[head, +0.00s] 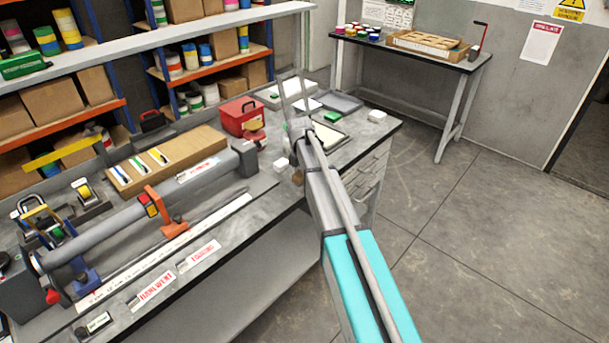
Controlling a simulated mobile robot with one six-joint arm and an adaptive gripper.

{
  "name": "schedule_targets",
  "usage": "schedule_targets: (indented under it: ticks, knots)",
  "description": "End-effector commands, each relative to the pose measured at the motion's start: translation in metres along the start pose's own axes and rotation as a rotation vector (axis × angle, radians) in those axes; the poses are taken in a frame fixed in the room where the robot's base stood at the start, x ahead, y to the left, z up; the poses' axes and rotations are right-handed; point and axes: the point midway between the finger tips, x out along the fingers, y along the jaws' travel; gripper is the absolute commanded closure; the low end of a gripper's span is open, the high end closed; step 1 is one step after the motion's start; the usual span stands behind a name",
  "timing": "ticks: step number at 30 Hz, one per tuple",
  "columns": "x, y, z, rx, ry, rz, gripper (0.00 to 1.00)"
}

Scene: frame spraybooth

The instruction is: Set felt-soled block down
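My arm reaches from the lower right to the right end of the workbench (385,125). My gripper (298,128) is small and seen from behind, over the bench near a pale framed tray (336,140). I cannot tell whether its fingers are open or shut, or whether anything is between them. No block with a felt sole can be made out for certain. A small green block (333,116) lies by the tray, just right of my gripper. A small white block (281,163) sits on the bench left of my arm.
A red toolbox (242,117) stands left of my gripper. A long grey roller (130,215) and a cardboard-coloured board (165,160) fill the bench's left part. Shelves with boxes (50,103) stand behind. A second table (405,50) is at the back right; the floor (470,240) is clear.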

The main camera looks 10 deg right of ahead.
Motion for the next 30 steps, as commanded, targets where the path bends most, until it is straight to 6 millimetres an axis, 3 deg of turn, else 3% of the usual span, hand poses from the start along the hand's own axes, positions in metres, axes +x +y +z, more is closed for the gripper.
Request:
schedule_targets:
  ticks: [1, 5, 20, 30]
  knots:
    - [0.0, 0.0, 0.0, 0.0, 0.0, 0.0, 0.34]
    - [0.0, 0.0, 0.0, 0.0, 0.0, 0.0, 0.12]
    - [-0.002, 0.0, 0.0, 0.0, 0.0, 0.0, 0.12]
    - [-0.02, 0.0, 0.0, 0.0, 0.0, 0.0, 0.12]
